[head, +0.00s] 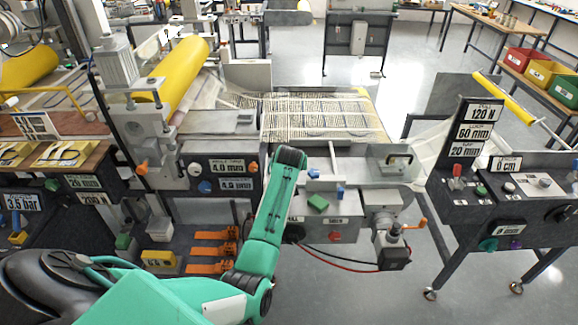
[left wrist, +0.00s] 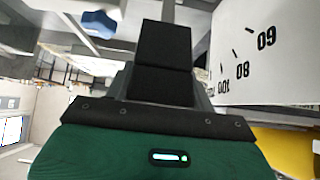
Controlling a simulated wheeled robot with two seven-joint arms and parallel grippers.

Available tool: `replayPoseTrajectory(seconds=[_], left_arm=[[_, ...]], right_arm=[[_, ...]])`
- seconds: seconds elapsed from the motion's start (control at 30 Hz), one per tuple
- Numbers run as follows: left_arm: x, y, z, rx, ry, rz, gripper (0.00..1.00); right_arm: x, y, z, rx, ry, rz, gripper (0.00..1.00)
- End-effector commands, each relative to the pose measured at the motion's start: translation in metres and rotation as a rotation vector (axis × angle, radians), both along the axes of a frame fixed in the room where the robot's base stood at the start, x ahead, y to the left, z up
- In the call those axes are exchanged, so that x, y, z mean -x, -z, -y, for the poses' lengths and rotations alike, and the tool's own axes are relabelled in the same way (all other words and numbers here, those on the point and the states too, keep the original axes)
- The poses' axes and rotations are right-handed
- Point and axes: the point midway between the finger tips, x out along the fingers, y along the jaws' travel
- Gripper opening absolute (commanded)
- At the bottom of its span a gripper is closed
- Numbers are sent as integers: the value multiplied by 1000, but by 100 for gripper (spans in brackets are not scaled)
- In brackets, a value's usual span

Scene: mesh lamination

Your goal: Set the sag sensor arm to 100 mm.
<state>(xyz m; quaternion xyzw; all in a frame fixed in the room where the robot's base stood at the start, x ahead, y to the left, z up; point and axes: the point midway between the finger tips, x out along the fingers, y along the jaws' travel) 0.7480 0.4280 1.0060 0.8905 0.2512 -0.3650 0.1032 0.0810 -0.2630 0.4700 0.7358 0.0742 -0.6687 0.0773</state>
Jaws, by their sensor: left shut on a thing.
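A white scale plate (left wrist: 262,28) with black marks 60, 80 and 100 fills the upper right of the left wrist view. My left gripper (left wrist: 164,48) shows there as black fingers close together, just left of the 100 end of the scale. It is shut on what seems to be the sag sensor arm, which the fingers hide. No pointer shows against the marks. In the head view my green left arm reaches up to the middle machine, and its gripper is hidden behind the arm. My right gripper is in neither view.
A printed mesh web (head: 325,113) runs behind my arm. A control panel (head: 222,175) with dials stands left of it. The right console (head: 475,150) carries 120 N and 60 mm plates. A blue part (left wrist: 99,24) shows upper left.

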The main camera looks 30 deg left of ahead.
Motion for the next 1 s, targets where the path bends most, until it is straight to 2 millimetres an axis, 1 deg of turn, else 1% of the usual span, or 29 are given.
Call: replayPoseTrajectory(seconds=[0.13,0.17,0.23,0.27,0.53,0.67,0.87,1.0], left_arm=[[0,1,-1,0,-1,1,14],[0,1,-1,0,-1,1,60],[0,1,0,1,0,-1,74],[0,1,0,1,0,-1,76],[1,1,1,2,0,-3,76],[4,-2,3,2,0,-3,76],[19,-18,12,2,0,-1,76],[33,-35,21,2,0,0,76]], right_arm=[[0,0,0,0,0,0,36],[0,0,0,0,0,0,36],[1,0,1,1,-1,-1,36],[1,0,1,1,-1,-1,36],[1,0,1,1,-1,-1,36],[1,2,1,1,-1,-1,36],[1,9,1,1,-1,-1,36],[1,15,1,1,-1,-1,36]])
